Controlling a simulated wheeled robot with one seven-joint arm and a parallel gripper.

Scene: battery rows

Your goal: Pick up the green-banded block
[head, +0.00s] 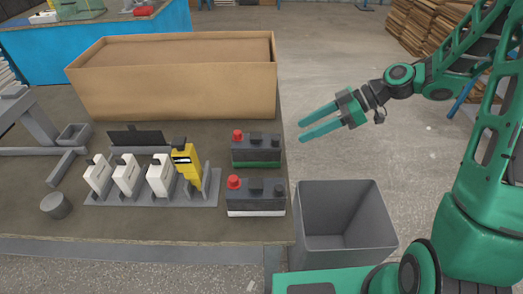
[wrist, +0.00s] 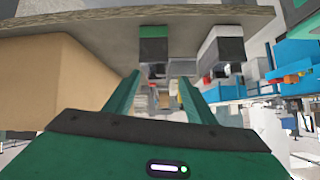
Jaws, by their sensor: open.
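The green-banded block (head: 256,148) is dark with a green band at its base and a red knob on top. It stands upright on the table, right of the tester rack. In the wrist view, which looks upside down, it also shows (wrist: 153,46) beyond the fingertips. A similar white-banded block (head: 256,194) stands just nearer the front; it shows too in the wrist view (wrist: 228,46). My gripper (head: 301,130) is open and empty, right of the green-banded block and off the table's edge. Its fingers point toward the block, apart from it.
A large cardboard box (head: 180,88) stands behind the blocks. A grey rack (head: 150,200) with white devices and a yellow one (head: 187,165) is to the left. A grey open bin (head: 345,225) stands off the table's right edge, below my gripper.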

